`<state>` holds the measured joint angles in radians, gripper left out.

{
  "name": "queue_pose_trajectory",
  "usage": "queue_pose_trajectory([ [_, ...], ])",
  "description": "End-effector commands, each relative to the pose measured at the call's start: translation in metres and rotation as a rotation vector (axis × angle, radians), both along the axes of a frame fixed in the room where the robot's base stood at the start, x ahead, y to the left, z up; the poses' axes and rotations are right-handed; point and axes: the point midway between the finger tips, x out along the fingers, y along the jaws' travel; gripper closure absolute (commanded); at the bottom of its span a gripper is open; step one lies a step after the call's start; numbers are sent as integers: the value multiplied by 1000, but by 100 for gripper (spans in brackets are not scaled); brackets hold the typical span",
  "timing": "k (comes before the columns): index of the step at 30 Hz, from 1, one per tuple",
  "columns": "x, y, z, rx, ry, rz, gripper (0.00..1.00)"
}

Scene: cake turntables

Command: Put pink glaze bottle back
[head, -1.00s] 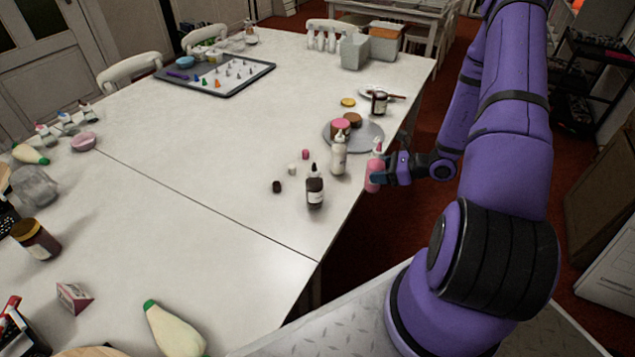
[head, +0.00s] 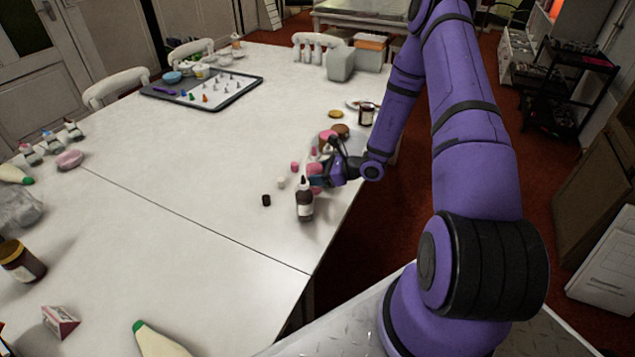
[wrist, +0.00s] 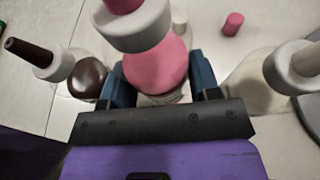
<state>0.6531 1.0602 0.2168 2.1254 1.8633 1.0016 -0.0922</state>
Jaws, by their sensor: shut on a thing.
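The pink glaze bottle (wrist: 160,65) is between the two fingers of my gripper (wrist: 162,83), upright with its white collar and pink nozzle toward the wrist camera. In the head view my gripper (head: 322,180) has the pink bottle (head: 313,168) over the table's right side, partly covered by the gripper. I cannot tell whether its base touches the table. A dark brown glaze bottle (head: 305,204) stands just in front; it is at the left in the wrist view (wrist: 84,75). A white glaze bottle (wrist: 262,85) stands at the right there; my gripper mostly hides it in the head view.
Small loose caps lie left of the bottles: pink (head: 295,167), white (head: 281,183) and dark (head: 266,200). Behind my gripper are round cakes (head: 340,131) on a turntable, mostly hidden, and a dark jar (head: 366,115). The middle of the white table (head: 190,155) is clear.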

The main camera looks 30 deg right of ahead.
Motion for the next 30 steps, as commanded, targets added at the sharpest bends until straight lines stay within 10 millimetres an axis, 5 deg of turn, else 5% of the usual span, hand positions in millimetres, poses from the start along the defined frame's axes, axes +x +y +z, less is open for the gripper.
queue_pose_trajectory([
  [7,1,1,-32,2,0,1,53],
  [20,1,1,-38,0,-1,0,53],
  [21,1,1,-38,0,-1,0,34],
  [23,1,1,-38,0,-1,0,21],
  [30,1,1,-38,0,-1,0,18],
])
